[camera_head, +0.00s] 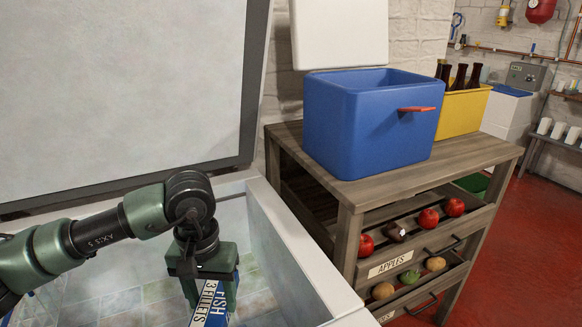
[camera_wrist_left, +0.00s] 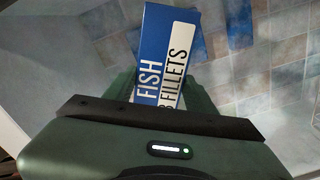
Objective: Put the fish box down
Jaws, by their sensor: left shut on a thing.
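In the left wrist view the fish box (camera_wrist_left: 168,55) stands out between the green fingers of my left gripper (camera_wrist_left: 160,90). The chest's tiled inside (camera_head: 258,290) shows around the gripper. I cannot tell whether the box touches the bottom. My right gripper is not in view.
The chest's right wall (camera_head: 300,250) is close to the gripper. To its right stands a wooden table (camera_head: 400,186) with an open blue cooler (camera_head: 368,125), a yellow crate (camera_head: 462,112) with dark bottles, and produce drawers (camera_head: 400,262) below. Red floor (camera_head: 535,240) is clear at the right.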

